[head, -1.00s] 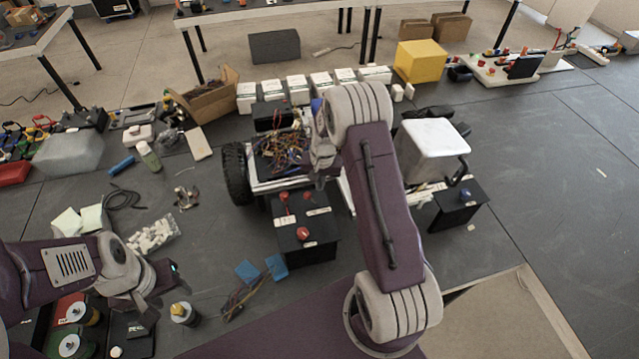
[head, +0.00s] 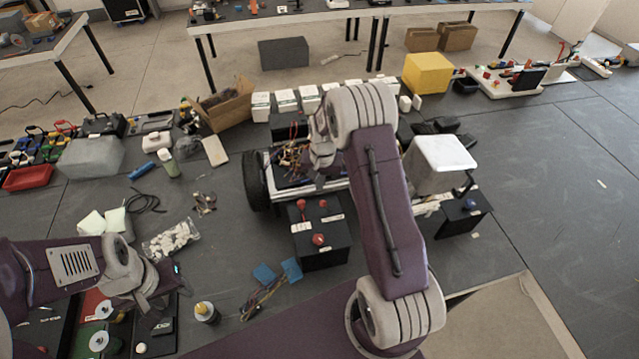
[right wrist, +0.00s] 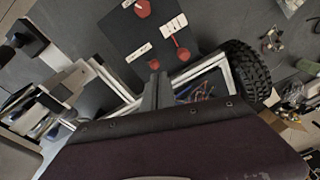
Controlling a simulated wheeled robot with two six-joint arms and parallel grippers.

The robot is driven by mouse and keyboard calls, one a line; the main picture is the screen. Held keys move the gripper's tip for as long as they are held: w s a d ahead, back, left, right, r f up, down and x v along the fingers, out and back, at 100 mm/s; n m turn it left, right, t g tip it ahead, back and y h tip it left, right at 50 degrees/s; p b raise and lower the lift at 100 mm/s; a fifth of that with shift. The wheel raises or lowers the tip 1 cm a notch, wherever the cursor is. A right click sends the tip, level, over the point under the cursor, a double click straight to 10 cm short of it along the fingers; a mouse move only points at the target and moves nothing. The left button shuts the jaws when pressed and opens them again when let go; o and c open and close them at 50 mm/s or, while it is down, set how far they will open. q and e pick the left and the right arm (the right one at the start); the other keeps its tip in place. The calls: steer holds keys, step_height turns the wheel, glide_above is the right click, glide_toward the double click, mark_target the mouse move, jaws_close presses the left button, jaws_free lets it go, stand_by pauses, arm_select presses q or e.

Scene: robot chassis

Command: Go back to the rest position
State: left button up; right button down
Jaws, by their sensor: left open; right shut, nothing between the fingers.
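My right arm reaches up the middle of the head view, and its gripper (head: 322,168) is over the robot chassis (head: 285,183). In the right wrist view the right gripper's fingers (right wrist: 157,88) are together with nothing between them, above the chassis frame and beside a black box with red knobs (right wrist: 150,35). Whether they touch the chassis cannot be told. The chassis has a black wheel (head: 257,181), a white frame and loose coloured wires. My left gripper (head: 165,285) is at the lower left of the head view, open and empty, above the floor near a bag of white pieces (head: 171,238).
A black box with red knobs (head: 320,235) stands in front of the chassis, and another with a blue knob (head: 465,210) to the right. A white box-like cover (head: 440,163) is behind it. White boxes and a yellow box (head: 428,73) line the back.

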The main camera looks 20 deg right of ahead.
steer(key=s+a+f+n+t+b, duration=0.2)
steer(key=s+a+f+b, duration=0.3)
steer(key=b, duration=1.3)
arm_select(q)
step_height(320, 180, down, 21)
steer(key=b, duration=0.3)
steer(key=shift+d, duration=0.15)
arm_select(e)
steer(key=s+a+f+n+g, duration=0.1)
steer(key=s+f+n, duration=0.1)
steer(key=s, duration=0.5)
steer(key=s+a+f+n+g, duration=0.1)
steer(key=s+f, duration=0.4)
steer(key=s, duration=0.3)
steer(key=shift+s+a+n, duration=0.15)
steer(key=shift+a+n, duration=0.25)
steer(key=shift+s, duration=0.1)
